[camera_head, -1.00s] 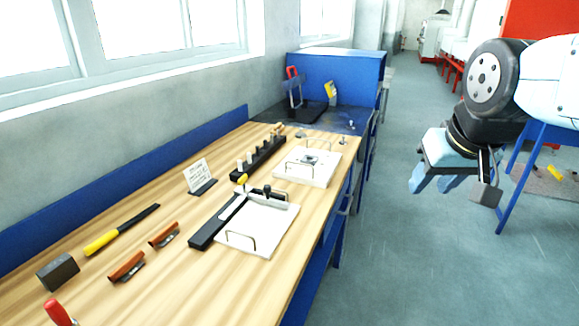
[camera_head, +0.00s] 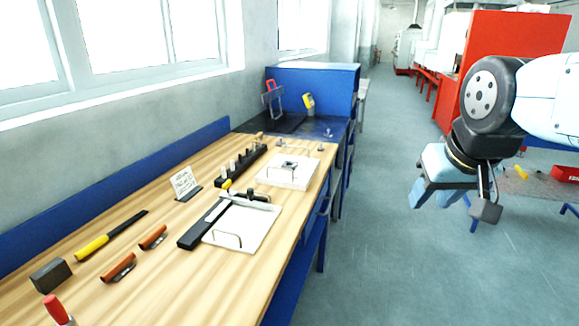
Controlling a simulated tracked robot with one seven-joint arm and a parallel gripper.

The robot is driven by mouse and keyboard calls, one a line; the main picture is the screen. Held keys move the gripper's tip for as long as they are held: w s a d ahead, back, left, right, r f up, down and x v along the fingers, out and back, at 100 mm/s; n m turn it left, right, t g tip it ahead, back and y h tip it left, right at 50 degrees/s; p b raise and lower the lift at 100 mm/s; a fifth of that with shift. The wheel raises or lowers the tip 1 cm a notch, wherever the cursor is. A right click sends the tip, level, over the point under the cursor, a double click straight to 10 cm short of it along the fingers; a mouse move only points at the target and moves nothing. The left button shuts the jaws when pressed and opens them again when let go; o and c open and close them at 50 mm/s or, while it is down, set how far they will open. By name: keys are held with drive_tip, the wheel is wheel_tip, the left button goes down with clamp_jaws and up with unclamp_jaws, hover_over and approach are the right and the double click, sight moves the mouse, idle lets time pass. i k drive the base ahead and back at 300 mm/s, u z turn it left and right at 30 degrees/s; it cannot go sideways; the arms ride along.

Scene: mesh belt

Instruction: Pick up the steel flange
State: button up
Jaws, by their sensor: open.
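A small grey metal part (camera_head: 289,165), perhaps the steel flange, lies on the far white tray (camera_head: 272,180) with wire handles on the wooden bench. It is too small to be sure. Other small grey metal pieces stand near the bench's far end, one of them here (camera_head: 320,147). My gripper (camera_head: 438,193) hangs at the right over the floor, pointing down, with its blue fingers apart and nothing seen between them. It is well away from the bench and the trays.
The wooden bench (camera_head: 110,293) holds a near white tray (camera_head: 250,240), a black rack (camera_head: 243,165), a sign (camera_head: 184,182), a yellow-handled tool (camera_head: 92,247) and a dark block (camera_head: 50,276). A blue cabinet (camera_head: 325,82) stands behind. The aisle floor (camera_head: 390,270) is clear.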

sight(288, 164)
drive_tip(key=i, duration=0.9)
drive_tip(key=u, duration=0.05)
